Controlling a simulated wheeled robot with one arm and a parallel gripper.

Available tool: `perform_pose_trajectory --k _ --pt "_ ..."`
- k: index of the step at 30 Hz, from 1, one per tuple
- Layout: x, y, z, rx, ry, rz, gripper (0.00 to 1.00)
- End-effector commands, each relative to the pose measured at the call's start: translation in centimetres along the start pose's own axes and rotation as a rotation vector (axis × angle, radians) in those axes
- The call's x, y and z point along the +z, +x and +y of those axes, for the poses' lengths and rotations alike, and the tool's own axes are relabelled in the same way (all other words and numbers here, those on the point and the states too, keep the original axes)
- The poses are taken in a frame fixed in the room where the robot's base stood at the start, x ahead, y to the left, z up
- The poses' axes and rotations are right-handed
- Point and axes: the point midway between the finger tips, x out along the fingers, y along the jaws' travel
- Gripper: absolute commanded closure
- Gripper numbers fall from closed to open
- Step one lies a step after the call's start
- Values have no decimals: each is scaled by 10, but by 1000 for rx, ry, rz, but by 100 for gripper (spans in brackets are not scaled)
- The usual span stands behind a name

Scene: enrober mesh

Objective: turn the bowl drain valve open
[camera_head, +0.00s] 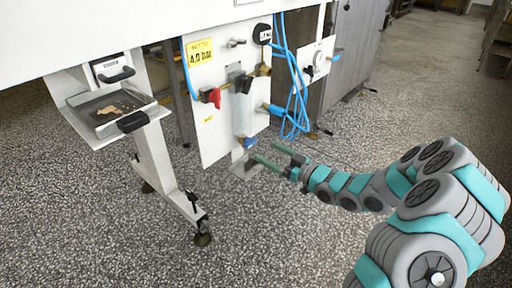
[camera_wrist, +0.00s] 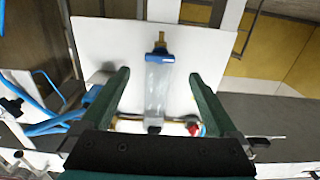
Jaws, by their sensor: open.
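The clear filter bowl (camera_head: 242,117) hangs upright on the white panel, with a blue drain valve (camera_head: 250,142) at its lower end. In the wrist view the bowl (camera_wrist: 157,88) appears inverted, with the blue drain valve (camera_wrist: 160,57) and a brass tip at its upper end. Nothing is between the fingers except the view of the bowl and valve.
A red-handled valve (camera_head: 211,97) sits left of the bowl on the panel (camera_head: 213,140). Blue hoses (camera_head: 296,110) loop to its right near a gauge plate (camera_head: 318,60). A tray with a black handle (camera_head: 133,121) stands left.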

Motion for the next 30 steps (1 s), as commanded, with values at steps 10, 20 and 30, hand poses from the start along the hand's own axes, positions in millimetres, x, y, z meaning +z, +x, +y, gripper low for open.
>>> perform_pose_trajectory --k 10,20,30 --pt "1 38 0 -1 -2 -3 5" --pt "0 68 -1 -1 -1 -2 5" --pt "0 74 0 2 0 -3 5"
